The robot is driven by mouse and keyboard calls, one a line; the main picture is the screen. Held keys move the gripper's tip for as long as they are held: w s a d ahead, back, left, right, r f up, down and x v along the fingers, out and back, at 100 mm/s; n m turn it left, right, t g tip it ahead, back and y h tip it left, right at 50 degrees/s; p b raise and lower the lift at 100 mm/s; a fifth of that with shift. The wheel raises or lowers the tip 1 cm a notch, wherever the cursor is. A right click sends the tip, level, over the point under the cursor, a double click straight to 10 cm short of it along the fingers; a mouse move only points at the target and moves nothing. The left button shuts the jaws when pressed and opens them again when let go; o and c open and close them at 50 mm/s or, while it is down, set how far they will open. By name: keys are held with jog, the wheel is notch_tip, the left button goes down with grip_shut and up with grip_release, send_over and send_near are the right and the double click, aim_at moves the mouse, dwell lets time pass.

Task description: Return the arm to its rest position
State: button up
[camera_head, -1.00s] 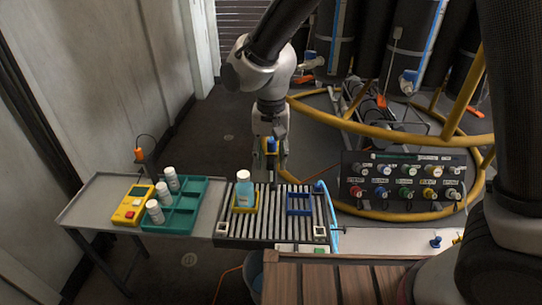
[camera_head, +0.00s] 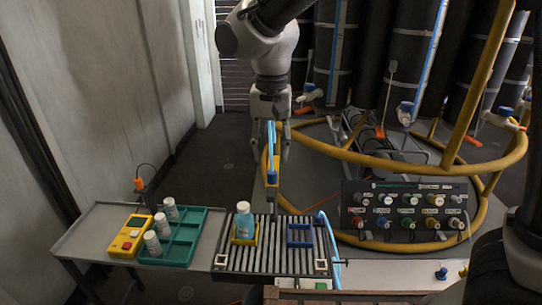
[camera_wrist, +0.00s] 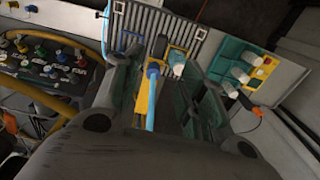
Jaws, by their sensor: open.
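My gripper (camera_head: 271,150) hangs from the arm at the upper middle of the head view, fingers pointing down and apart. It is above and behind the slatted rack (camera_head: 275,262). A blue-capped fitting (camera_head: 272,178) with a blue strip stands just below and between the fingertips; the gripper does not appear closed on it. The wrist view shows both dark fingers spread, with the blue fitting (camera_wrist: 152,72) between them in the picture. I cannot tell the exact gap. The arm is bent, and its upper part leaves the top of the head view.
A blue bottle (camera_head: 244,221) stands in a yellow holder on the rack beside an empty blue holder (camera_head: 300,236). A teal tray (camera_head: 190,252) with white bottles and a yellow device (camera_head: 130,235) lie left. A yellow ring rail (camera_head: 400,165) and a control panel (camera_head: 405,208) stand right.

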jog(key=s+d+r+t, duration=0.1)
jog(key=s+d, duration=0.3)
jog(key=d, duration=0.9)
jog(key=s+d+r+t, duration=0.2)
jog(key=s+d, duration=0.3)
jog(key=d, duration=0.8)
jog(key=s+d+r+t, duration=0.1)
jog(key=s+d+r, duration=0.3)
jog(key=d, duration=0.9)
jog(key=shift+s+d, duration=0.35)
jog(key=shift+d, duration=0.05)
